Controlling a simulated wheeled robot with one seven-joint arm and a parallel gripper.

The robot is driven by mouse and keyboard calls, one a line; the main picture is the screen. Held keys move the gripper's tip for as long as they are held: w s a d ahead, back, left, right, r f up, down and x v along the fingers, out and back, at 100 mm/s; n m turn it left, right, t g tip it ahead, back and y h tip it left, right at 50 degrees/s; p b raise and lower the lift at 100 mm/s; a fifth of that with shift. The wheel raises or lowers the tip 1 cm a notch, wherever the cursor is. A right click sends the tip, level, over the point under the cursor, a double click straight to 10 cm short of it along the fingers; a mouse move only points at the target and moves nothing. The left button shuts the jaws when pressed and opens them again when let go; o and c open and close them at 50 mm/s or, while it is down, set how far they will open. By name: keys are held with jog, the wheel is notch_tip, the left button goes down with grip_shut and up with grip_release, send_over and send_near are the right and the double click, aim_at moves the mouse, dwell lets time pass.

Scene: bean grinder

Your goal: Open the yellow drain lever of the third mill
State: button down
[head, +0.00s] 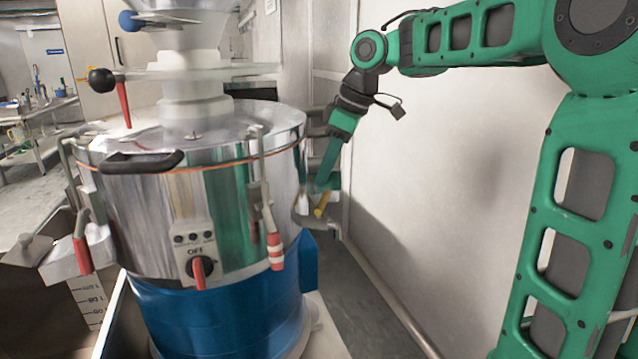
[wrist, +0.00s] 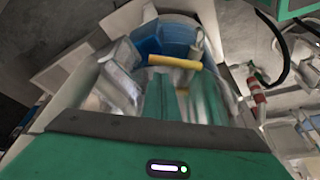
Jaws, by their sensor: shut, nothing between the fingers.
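The mill (head: 215,230) is a polished steel drum on a blue base, at left centre in the head view. Its yellow drain lever (head: 321,205) shows at the drum's right side, by the metal outlet. The lever also shows in the wrist view (wrist: 175,62) as a short yellow bar lying across, just beyond my fingertips. My gripper (head: 321,186) is shut and empty, pointing down right beside the lever. I cannot tell whether it touches the lever. In the wrist view my green fingers (wrist: 165,85) reach toward the bar. The head view partly hides the outlet behind my gripper.
A red-and-white clamp handle (head: 274,248) hangs on the drum's front right, near the outlet. A knob panel (head: 196,258) marked OFF is on the front. A pale wall (head: 430,200) stands close behind my arm. Grey floor is free right of the base.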

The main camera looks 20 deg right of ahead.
jog(key=shift+x, duration=1.25)
